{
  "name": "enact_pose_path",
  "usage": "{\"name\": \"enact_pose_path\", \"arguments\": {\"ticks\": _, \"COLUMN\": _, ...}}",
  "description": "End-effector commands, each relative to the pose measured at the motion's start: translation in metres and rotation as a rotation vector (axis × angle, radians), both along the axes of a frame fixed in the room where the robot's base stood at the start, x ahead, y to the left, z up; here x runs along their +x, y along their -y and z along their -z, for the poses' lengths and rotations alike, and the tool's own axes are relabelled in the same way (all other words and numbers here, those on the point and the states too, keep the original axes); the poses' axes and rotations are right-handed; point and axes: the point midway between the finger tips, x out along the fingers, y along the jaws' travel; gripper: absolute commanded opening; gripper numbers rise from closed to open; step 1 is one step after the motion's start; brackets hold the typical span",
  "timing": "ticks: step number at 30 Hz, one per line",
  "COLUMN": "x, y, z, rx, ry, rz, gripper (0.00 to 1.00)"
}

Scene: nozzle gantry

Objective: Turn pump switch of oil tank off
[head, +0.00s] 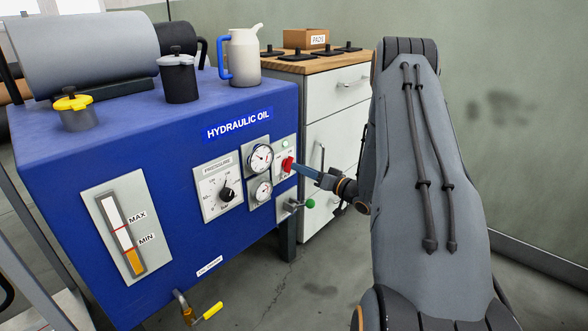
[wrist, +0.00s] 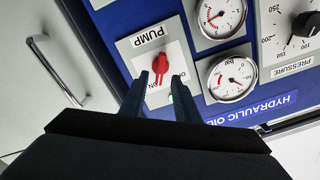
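The pump switch is a red rotary knob (wrist: 159,63) on a light plate marked PUMP (wrist: 135,48), on the front of the blue oil tank (head: 180,125). The knob also shows in the head view (head: 287,163). A green lamp (head: 285,143) is on the same plate. My gripper (wrist: 160,78) is open, its two dark fingertips apart just in front of the knob, one on each side of its lower end. I cannot tell whether they touch it. The fingers partly hide the ON/OFF lettering, so the knob's setting is unclear.
Two gauges (head: 261,158) and a pressure dial (head: 226,194) sit left of the switch. A green-ended valve handle (head: 310,203) sticks out below it. A white cabinet (head: 325,125) stands behind my arm. A jug (head: 244,57) and canister (head: 179,78) stand on the tank.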

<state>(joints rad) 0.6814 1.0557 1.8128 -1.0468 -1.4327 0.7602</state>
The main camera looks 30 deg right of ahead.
Motion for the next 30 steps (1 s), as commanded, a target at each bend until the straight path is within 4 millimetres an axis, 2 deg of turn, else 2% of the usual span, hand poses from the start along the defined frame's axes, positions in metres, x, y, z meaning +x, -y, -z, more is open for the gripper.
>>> {"name": "enact_pose_path", "arguments": {"ticks": 3, "x": 0.018, "y": -0.007, "z": 0.001, "rx": -0.002, "ry": 0.002, "rz": -0.002, "gripper": 0.29}}
{"name": "enact_pose_path", "arguments": {"ticks": 9, "x": 0.035, "y": -0.013, "z": 0.001, "rx": -0.001, "ry": 0.000, "rz": 0.000, "gripper": 0.29}}
{"name": "enact_pose_path", "arguments": {"ticks": 19, "x": 0.038, "y": -0.014, "z": 0.000, "rx": -0.001, "ry": 0.000, "rz": 0.001, "gripper": 0.29}}
{"name": "enact_pose_path", "arguments": {"ticks": 24, "x": 0.038, "y": -0.014, "z": 0.000, "rx": -0.001, "ry": 0.000, "rz": 0.001, "gripper": 0.00}}
{"name": "enact_pose_path", "arguments": {"ticks": 30, "x": 0.038, "y": -0.014, "z": 0.000, "rx": -0.003, "ry": 0.000, "rz": 0.000, "gripper": 0.00}}
